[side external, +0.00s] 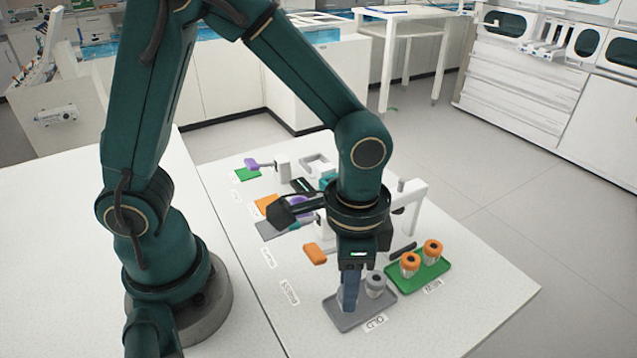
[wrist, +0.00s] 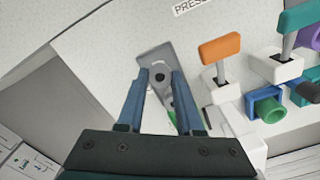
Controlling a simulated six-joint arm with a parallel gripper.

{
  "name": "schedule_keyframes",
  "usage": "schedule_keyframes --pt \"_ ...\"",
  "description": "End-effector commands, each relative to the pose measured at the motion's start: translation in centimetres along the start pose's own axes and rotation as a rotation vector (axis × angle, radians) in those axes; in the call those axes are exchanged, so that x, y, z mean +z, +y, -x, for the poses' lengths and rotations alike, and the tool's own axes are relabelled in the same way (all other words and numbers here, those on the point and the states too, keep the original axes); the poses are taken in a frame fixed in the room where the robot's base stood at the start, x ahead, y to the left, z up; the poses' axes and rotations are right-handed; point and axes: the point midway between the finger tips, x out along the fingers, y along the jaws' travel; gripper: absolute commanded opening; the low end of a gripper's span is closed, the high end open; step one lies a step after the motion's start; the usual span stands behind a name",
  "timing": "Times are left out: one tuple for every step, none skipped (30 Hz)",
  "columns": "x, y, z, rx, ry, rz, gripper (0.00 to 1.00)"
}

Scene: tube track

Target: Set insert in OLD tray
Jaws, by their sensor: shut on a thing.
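The grey OLD tray (side external: 345,320) lies at the front of the table, with its label beside it. It also shows in the wrist view (wrist: 153,53). My gripper (side external: 348,303) points down over its left part, with the fingertips low at the tray. In the wrist view my gripper (wrist: 160,78) has its fingers a small gap apart, shut on a grey insert (wrist: 159,70). The fingers hide this insert in the side view, so I cannot tell whether it touches the tray. Another grey insert (side external: 375,283) stands upright on the tray, right of my fingers.
A green tray (side external: 418,281) with two orange-capped inserts stands right of the OLD tray. The table front is clear.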

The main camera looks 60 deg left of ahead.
Motion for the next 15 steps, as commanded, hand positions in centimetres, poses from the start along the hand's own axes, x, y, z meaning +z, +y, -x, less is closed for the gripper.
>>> schedule_keyframes --pt "0.03 0.01 -0.1 0.0 -0.001 0.0 0.0" --pt "0.03 0.01 -0.16 0.0 -0.002 0.0 0.0" --pt "0.04 0.01 -0.22 0.0 -0.002 0.0 0.0" --pt "0.03 0.01 -0.24 0.0 -0.002 0.0 0.0" --pt "0.02 0.01 -0.24 0.0 -0.001 0.0 0.0" --pt "0.02 0.01 -0.24 0.0 -0.001 0.0 0.0" --pt "0.02 0.01 -0.24 0.0 -0.001 0.0 0.0" --pt "0.02 0.01 -0.23 0.0 -0.001 0.0 0.0" --pt "0.02 0.01 -0.23 0.0 -0.001 0.0 0.42" --pt "0.02 0.01 -0.23 0.0 -0.001 0.0 0.54" --pt "0.02 0.01 -0.23 0.0 -0.001 0.0 0.65" --pt "0.02 0.01 -0.23 0.0 -0.001 0.0 0.7" --pt "0.01 0.01 -0.23 0.0 -0.001 0.0 0.7" --pt "0.01 0.01 -0.23 0.0 -0.001 0.0 0.7" --pt "0.01 0.0 -0.23 0.0 -0.001 0.0 0.7"
